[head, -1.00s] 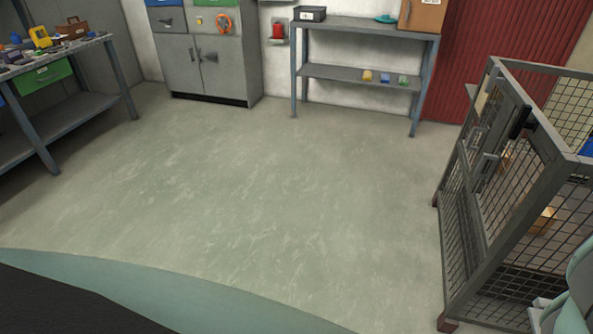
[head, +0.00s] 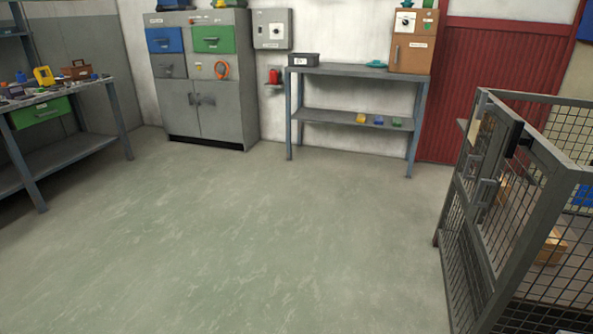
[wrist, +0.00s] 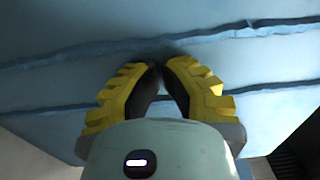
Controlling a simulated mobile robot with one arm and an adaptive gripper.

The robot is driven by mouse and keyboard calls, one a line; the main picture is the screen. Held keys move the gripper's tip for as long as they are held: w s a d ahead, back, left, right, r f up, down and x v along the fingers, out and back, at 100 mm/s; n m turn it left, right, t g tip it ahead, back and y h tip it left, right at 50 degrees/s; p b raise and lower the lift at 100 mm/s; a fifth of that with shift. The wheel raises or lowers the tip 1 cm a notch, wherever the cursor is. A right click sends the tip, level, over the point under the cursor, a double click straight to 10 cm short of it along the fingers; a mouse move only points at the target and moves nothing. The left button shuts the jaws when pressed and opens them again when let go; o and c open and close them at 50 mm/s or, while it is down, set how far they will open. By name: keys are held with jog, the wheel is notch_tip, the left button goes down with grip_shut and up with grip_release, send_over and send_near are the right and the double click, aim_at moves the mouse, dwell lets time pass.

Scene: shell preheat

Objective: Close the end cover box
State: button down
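I cannot tell for sure which container is the end cover box, as the labels are too small to read. A small dark box (head: 303,60) with a white label sits on the left end of the back shelf's top. A brown box (head: 411,55) with a handle and labels stands on its right end, its front looking shut. My gripper (wrist: 162,66) shows only in the wrist view. Its yellow and black fingers meet at the tips, with nothing seen between them. A blue-grey ridged surface fills the view behind them. My gripper is out of the head view, far from both boxes as far as I can see.
The metal shelf (head: 358,71) stands against the back wall, with small coloured items below. A grey cabinet (head: 205,110) with drawers stands to its left. A workbench (head: 62,97) is at far left. A mesh cage (head: 486,190) stands at right. The floor (head: 250,235) between is clear.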

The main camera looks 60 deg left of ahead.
jog(key=shift+w+d+f+b, duration=0.2)
jog(key=shift+w+d+b, duration=0.3)
jog(key=shift+b, duration=0.05)
jog(key=shift+f, duration=0.1)
jog(key=p+v, duration=1)
jog(key=v, duration=0.4)
jog(key=shift+r, duration=0.25)
jog(key=shift+s+d, duration=0.1)
jog(key=shift+d, duration=0.05)
